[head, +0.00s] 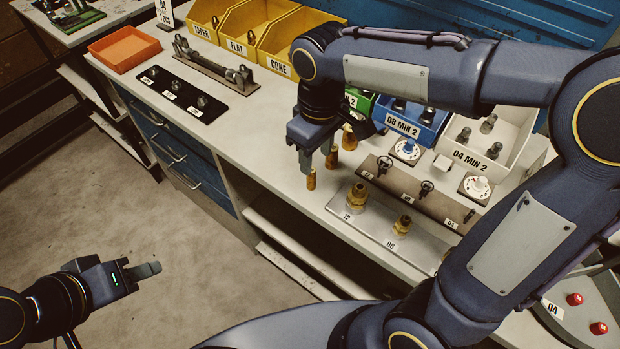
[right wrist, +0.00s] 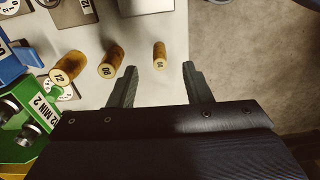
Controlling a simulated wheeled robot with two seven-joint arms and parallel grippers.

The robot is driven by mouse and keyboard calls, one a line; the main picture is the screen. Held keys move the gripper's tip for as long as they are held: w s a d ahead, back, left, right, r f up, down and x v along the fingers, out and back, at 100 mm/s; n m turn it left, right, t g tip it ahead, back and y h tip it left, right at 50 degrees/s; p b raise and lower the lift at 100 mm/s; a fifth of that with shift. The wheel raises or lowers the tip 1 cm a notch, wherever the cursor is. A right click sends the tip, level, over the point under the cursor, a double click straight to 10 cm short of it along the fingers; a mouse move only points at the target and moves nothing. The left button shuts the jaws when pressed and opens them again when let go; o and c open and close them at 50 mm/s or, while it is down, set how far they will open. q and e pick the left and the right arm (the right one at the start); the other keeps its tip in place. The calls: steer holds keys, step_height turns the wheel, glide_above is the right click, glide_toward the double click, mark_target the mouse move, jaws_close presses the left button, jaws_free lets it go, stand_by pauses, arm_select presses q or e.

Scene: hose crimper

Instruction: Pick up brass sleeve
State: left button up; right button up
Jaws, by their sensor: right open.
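Three brass sleeves stand upright in a row near the bench's front edge. The smallest sleeve (head: 311,180) is nearest the edge, the middle sleeve (head: 332,158) stands behind it, and the largest sleeve (head: 349,138) is farthest back. In the right wrist view the smallest (right wrist: 159,56), the middle one marked 08 (right wrist: 112,62) and the largest marked 12 (right wrist: 68,65) show their end faces. My right gripper (head: 317,160) is open and empty; its fingertips (right wrist: 159,70) point toward the smallest sleeve, one to each side in that view. My left gripper (head: 140,274) is away from the bench.
A grey plate (head: 375,232) with brass fittings marked 12 and 08 lies to the right of the sleeves. Behind are a green bin (head: 362,101), a blue bin (head: 408,124) and yellow bins (head: 250,27).

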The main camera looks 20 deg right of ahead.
mark_target(312, 176)
steer(key=shift+w+a+f, duration=0.3)
steer(key=shift+a+f, duration=0.05)
steer(key=shift+a, duration=0.1)
steer(key=shift+f, duration=0.4)
step_height(312, 176, down, 7)
steer(key=shift+w+d+r, duration=0.1)
steer(key=shift+w+d, duration=0.05)
jaws_close()
